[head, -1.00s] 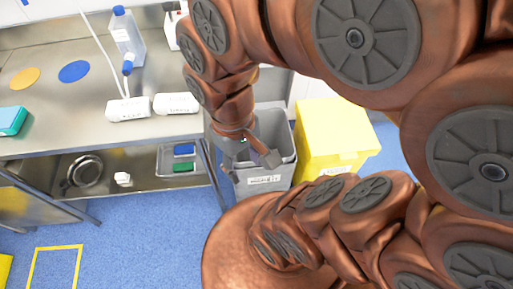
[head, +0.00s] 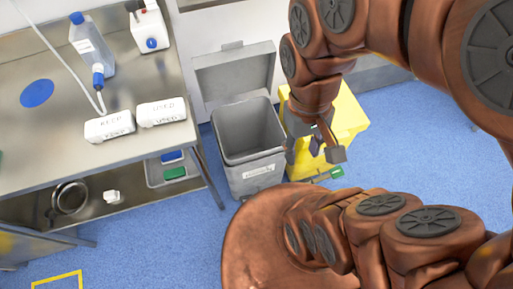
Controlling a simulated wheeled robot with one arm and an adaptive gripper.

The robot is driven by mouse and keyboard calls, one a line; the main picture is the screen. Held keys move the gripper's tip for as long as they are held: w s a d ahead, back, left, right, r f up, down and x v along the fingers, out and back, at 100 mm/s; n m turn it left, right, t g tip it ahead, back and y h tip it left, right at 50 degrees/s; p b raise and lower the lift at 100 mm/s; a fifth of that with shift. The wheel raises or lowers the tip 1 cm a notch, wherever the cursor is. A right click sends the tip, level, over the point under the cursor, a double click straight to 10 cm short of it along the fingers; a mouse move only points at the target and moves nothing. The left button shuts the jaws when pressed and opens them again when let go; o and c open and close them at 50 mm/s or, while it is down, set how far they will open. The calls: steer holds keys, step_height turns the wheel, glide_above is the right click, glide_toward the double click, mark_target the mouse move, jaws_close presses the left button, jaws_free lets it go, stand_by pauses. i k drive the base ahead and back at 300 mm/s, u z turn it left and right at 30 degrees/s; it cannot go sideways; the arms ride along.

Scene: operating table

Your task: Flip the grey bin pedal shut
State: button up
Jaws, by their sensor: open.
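The grey bin (head: 255,172) stands on the blue floor to the right of the steel table. Its lid (head: 235,75) is raised at the back, and the inside looks empty. A white label is on its front. I cannot make out its pedal; the foot of the bin is partly hidden behind my own body. My gripper (head: 316,152) is open and empty, pointing down. It is to the right of the grey bin, in front of the yellow bin, apart from the grey lid.
The yellow bin (head: 350,113) stands close to the right of the grey one, partly hidden by my arm. The steel table (head: 75,165) holds two white packs, a bottle and a canister; its lower shelf holds a tray. Blue floor is clear at far right.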

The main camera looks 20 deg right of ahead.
mark_target(242, 199)
steer(key=k, duration=1)
steer(key=u, duration=1.2)
